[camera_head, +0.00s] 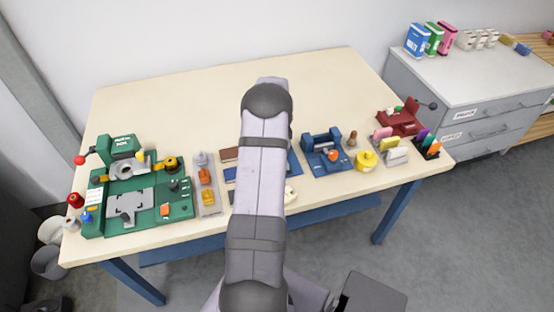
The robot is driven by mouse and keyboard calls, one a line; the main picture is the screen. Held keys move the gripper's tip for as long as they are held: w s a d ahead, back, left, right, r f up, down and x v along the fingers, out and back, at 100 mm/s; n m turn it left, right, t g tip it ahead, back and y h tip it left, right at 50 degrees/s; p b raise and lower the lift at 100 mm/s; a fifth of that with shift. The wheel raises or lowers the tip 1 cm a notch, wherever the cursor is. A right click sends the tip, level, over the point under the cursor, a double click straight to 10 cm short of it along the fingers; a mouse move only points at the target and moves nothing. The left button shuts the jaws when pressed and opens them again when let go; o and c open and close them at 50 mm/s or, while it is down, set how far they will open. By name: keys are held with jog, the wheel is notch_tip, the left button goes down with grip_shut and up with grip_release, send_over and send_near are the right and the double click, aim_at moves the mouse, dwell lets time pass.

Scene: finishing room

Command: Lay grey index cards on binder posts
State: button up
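My arm rises through the middle of the view, and my gripper cannot be seen; the far end of the arm hides it. I cannot make out binder posts for certain. A flat grey piece (130,204) lies on the green base (180,209) at the left of the table.
The cream table (180,105) is clear across its back half. A green machine (118,147) stands at left, a blue device (322,145) right of my arm, and a red device (398,120) farther right. Part of the table's middle is hidden behind my arm. A grey cabinet (470,85) stands at right.

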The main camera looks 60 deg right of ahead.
jog(key=shift+f+b, duration=0.45)
jog(key=shift+f, duration=0.2)
dwell(0.7)
jog(key=o, duration=0.7)
jog(key=shift+r, duration=0.1)
notch_tip(320, 180, up, 11)
jog(key=p, duration=0.7)
dwell(0.7)
